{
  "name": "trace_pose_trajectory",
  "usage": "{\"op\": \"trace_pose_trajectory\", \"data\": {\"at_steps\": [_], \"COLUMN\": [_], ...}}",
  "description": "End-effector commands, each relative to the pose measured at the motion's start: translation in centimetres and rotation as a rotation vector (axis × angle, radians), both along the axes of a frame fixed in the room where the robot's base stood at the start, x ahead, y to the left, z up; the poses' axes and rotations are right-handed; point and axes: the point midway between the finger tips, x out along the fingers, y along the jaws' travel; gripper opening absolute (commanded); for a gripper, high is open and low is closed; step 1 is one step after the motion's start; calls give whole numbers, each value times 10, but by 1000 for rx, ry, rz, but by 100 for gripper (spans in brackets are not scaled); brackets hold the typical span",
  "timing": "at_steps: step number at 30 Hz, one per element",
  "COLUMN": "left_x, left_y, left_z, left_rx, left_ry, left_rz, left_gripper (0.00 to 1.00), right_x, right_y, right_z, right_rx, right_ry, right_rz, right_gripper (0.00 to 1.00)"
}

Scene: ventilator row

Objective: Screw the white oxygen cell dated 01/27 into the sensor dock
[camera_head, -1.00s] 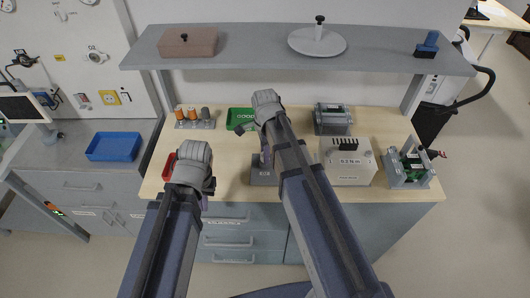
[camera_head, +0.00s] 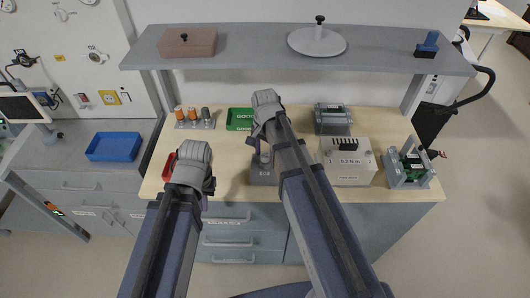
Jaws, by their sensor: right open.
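I cannot make out a white oxygen cell or a date in the head view. A grey block (camera_head: 263,178) with an upright part stands at the bench's front edge, partly behind my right arm; I cannot tell if it is the sensor dock. My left gripper (camera_head: 189,183) is over the front left of the bench, beside a red tray. Its fingers are hidden, so its opening does not show. My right gripper (camera_head: 268,103) is open over the middle of the bench, right of the green tray. Its fingertips are mostly hidden behind its wrist.
A rack (camera_head: 195,124) with orange and grey cylinders stands at the back left. Near it are a green tray (camera_head: 239,125) and the red tray (camera_head: 168,164). Framed devices (camera_head: 332,126) (camera_head: 409,178) and a labelled box (camera_head: 347,175) occupy the right. A shelf (camera_head: 260,47) overhangs the back.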

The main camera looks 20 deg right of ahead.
Motion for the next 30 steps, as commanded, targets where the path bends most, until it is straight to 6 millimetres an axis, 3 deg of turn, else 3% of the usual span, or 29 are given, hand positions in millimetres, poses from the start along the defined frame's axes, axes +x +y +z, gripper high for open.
{"op": "trace_pose_trajectory", "data": {"at_steps": [14,30], "left_x": [0,0], "left_y": [0,0], "left_z": [0,0], "left_rx": [0,0], "left_ry": [0,0], "left_rz": [0,0], "left_gripper": [0,0], "right_x": [0,0], "right_y": [0,0], "right_z": [0,0], "right_rx": [0,0], "right_ry": [0,0], "right_rz": [118,813], "right_gripper": [60,60]}}
